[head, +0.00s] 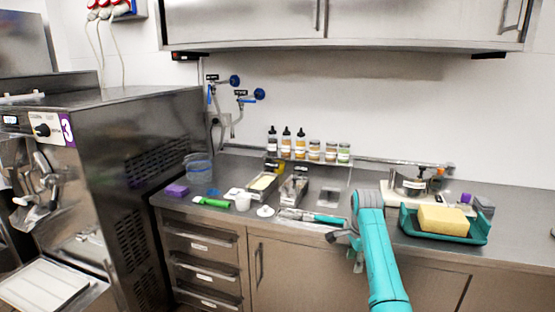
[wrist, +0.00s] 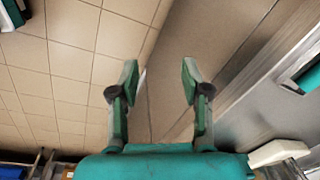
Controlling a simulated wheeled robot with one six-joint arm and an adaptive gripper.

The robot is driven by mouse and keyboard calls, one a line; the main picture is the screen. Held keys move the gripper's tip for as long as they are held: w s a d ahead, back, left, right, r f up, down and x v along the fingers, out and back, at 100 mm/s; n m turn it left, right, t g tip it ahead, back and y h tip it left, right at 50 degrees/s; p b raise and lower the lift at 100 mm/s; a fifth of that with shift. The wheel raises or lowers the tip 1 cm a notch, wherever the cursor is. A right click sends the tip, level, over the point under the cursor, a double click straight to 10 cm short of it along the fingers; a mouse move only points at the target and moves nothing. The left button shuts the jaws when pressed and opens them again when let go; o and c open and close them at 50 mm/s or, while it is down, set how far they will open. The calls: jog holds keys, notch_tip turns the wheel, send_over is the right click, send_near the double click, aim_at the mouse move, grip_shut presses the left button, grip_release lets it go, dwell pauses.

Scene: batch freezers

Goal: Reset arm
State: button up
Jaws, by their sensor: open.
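My turquoise arm (head: 383,262) rises from the bottom of the head view, in front of the counter's front edge. It bends at the top, left of the teal tray. My gripper (wrist: 160,80) shows in the wrist view with its two fingers spread apart and nothing between them. Tan floor tiles (wrist: 60,60) and a grey cabinet front (wrist: 185,45) show beyond the fingers.
A batch freezer (head: 130,150) stands left; wall cabinets (head: 410,20) hang above.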

jog(key=s+a+f+n+t, duration=0.15)
jog(key=s+f, duration=0.35)
jog(key=f, duration=0.7)
jog(key=s+a+f+n+t, duration=0.15)
jog(key=s+f, duration=0.35)
jog(key=f, duration=0.6)
jog(key=s+f+n+t, duration=0.1)
jog(key=s+f+n, duration=0.1)
jog(key=s+f, duration=0.35)
jog(key=s+a+f+n+t, duration=0.1)
jog(key=s+f, duration=0.1)
jog(key=s, duration=0.6)
jog(key=s+f+n+t, duration=0.1)
jog(key=s+f+n, duration=0.15)
jog(key=s, duration=0.45)
jog(key=s+a+r+n+t, duration=0.1)
jog(key=s+r+n+t, duration=0.15)
jog(key=s, duration=0.85)
jog(key=s+r+n+t, duration=0.1)
jog(key=s+r, duration=0.3)
jog(key=s, duration=0.7)
jog(key=s+r+n+t, duration=0.2)
jog(key=s+r, duration=0.5)
jog(key=r, duration=0.4)
jog(key=s+r+n+t, duration=0.2)
jog(key=s+r, duration=0.6)
jog(key=r, duration=0.3)
jog(key=shift+s+a, duration=0.15)
jog(key=shift+a, duration=0.3)
